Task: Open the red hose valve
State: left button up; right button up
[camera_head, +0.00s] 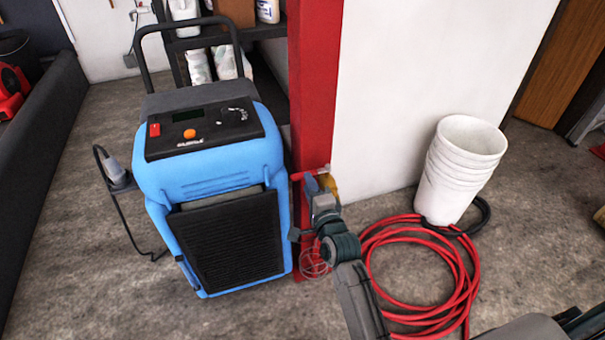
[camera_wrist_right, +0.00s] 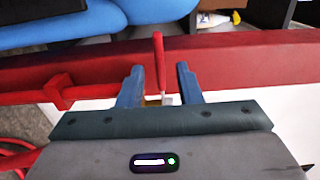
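The red valve lever (camera_wrist_right: 159,62) stands in the right wrist view between the two fingers of my right gripper (camera_wrist_right: 160,84). The fingers are apart, with a visible gap on each side of the lever. A small bit of brass-yellow and pale metal shows at the lever's base, mostly hidden by the gripper. In the head view my right gripper (camera_head: 318,190) is at the red post, and it hides most of the valve. The red hose (camera_head: 455,290) lies coiled on the floor. My left gripper is not in view.
A blue dehumidifier (camera_head: 215,165) stands close to the left of the red post (camera_head: 313,90). Stacked white buckets (camera_head: 462,165) stand by the white wall at right. A thin red wheel shape (camera_head: 314,262) is low on the post.

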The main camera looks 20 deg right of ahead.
jog(key=shift+w, duration=2.35)
grip_shut()
